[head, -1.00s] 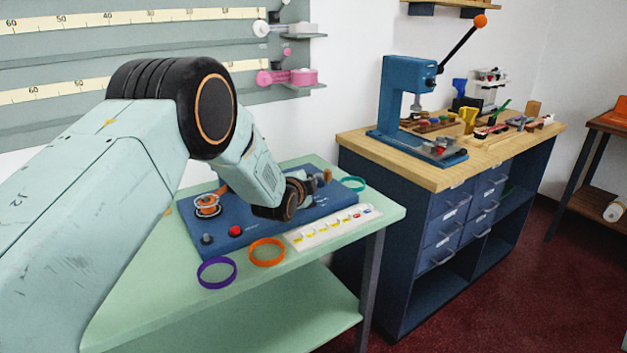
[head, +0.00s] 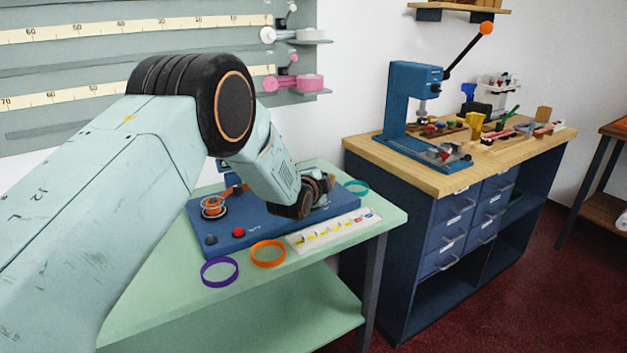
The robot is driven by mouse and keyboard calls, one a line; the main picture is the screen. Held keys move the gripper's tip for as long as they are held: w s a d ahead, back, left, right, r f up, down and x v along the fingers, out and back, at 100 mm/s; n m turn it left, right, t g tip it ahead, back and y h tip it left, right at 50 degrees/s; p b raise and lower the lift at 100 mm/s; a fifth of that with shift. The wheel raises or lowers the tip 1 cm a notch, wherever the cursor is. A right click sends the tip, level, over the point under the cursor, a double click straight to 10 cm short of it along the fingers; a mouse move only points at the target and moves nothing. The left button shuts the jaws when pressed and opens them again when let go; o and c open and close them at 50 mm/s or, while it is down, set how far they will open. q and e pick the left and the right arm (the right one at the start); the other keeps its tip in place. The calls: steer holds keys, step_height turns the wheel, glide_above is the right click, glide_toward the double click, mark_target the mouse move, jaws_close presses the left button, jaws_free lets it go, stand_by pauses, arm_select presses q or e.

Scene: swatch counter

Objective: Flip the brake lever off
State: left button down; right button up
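A blue machine base (head: 262,229) lies on the pale green table (head: 375,227). It carries a copper-coloured spool (head: 213,207), a red button (head: 238,232) and a dark knob (head: 211,239). I cannot make out a brake lever on it; my arm covers part of the base. My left arm comes in from the left, and my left gripper (head: 318,189) is over the right part of the blue base. Its fingers are small and mostly hidden, so I cannot tell its opening or whether it touches anything. My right gripper is out of view.
A purple ring (head: 203,277) and an orange ring (head: 268,264) lie at the table's front, a teal ring (head: 356,182) behind. A white strip (head: 335,231) lies along the base. A wood-topped bench (head: 400,175) with a blue press (head: 402,100) stands to the right.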

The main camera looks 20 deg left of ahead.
arm_select(q)
steer(key=r+p+v, duration=0.1)
steer(key=v, duration=0.8)
steer(key=shift+a, duration=0.45)
steer(key=shift+s+a, duration=0.1)
steer(key=shift+a, duration=0.1)
steer(key=shift+r+n, duration=0.1)
steer(key=shift+n, duration=0.2)
